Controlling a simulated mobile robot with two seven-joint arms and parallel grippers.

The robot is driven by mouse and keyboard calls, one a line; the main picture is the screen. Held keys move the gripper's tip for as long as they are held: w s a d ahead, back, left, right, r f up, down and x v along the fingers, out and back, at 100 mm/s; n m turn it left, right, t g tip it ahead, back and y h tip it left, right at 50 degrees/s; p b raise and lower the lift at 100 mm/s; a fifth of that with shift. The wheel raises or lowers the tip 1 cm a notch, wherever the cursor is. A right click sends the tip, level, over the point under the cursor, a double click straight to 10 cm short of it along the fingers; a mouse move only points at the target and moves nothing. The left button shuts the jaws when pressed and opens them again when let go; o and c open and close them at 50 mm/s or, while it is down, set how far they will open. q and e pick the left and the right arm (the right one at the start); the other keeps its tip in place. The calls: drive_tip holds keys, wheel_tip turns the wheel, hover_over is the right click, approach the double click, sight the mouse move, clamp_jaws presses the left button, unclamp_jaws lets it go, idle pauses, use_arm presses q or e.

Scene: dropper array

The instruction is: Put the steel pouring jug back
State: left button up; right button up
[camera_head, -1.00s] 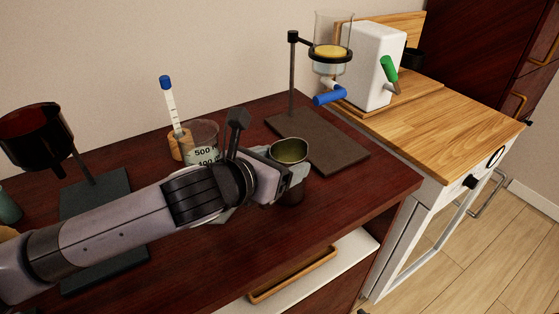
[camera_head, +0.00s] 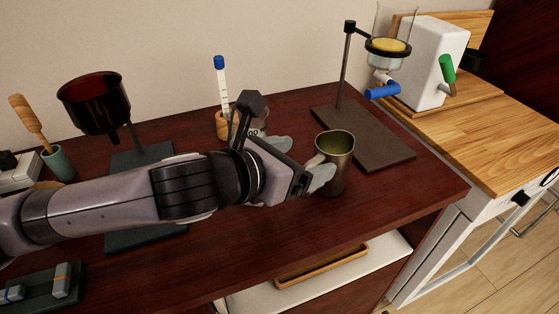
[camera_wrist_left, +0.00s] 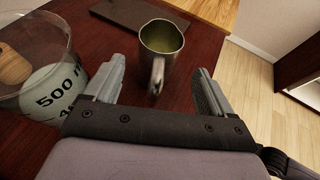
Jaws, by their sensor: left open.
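The steel pouring jug (camera_head: 337,160) stands upright on the dark red table, near its right end and in front of the dark stand base. In the left wrist view the jug (camera_wrist_left: 163,48) has its handle toward me, and its inside looks greenish. My left gripper (camera_head: 302,162) is open just left of the jug. In the wrist view the two fingers (camera_wrist_left: 155,88) are spread, with the jug's handle between or just ahead of their tips and no finger clearly touching it. My right gripper is not in view.
A glass beaker marked 500 (camera_wrist_left: 50,75) stands close beside the left finger. Behind are a dropper in a wooden holder (camera_head: 221,123) and a stand with a funnel and blue tap (camera_head: 383,92). A brown funnel stand (camera_head: 95,105) is at left. The table front right is clear.

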use_arm(q)
drive_tip(key=shift+v, duration=2.4)
